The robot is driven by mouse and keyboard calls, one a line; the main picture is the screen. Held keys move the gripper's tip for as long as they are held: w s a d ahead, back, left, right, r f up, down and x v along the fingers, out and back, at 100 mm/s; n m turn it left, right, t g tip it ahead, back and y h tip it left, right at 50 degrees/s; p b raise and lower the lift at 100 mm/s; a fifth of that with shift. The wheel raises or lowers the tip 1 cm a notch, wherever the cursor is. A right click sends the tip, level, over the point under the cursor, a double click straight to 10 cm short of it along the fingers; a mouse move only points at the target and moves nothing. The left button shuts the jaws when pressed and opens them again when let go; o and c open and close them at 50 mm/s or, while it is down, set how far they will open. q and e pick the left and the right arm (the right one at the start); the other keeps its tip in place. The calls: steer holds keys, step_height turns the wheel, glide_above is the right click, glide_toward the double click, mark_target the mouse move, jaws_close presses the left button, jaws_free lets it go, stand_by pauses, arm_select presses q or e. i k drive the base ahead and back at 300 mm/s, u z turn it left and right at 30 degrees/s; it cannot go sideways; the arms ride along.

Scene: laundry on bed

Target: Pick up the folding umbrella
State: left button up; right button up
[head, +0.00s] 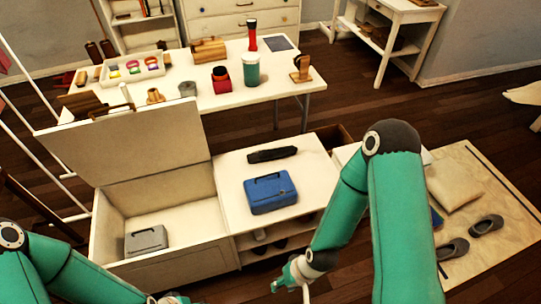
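A dark, narrow, elongated object that looks like the folding umbrella (272,155) lies flat on the white top of the low cabinet, behind a blue box. Nothing touches it from above. My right gripper (296,279) is low at the bottom of the head view, in front of the cabinet and well apart from the umbrella. Its fingers are too small and partly hidden to tell whether they are open. My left gripper (172,299) barely shows at the bottom edge, and its fingers are cut off.
A blue box (270,193) with a handle stands on the cabinet top (228,172). To the left, an open white chest (190,215) with a raised lid holds a grey box (146,240). A table (225,100) with several items stands behind. Grey shoes (486,225) lie on a mat at right.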

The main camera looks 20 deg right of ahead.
mark_target(268, 154)
steer(key=z, duration=1.15)
steer(key=i, duration=0.15)
steer(key=u, duration=2.95)
steer(key=k, duration=0.95)
steer(key=z, duration=1.1)
steer(key=k, duration=0.15)
steer(key=z, duration=0.25)
steer(key=i, duration=1)
steer(key=u, duration=0.05)
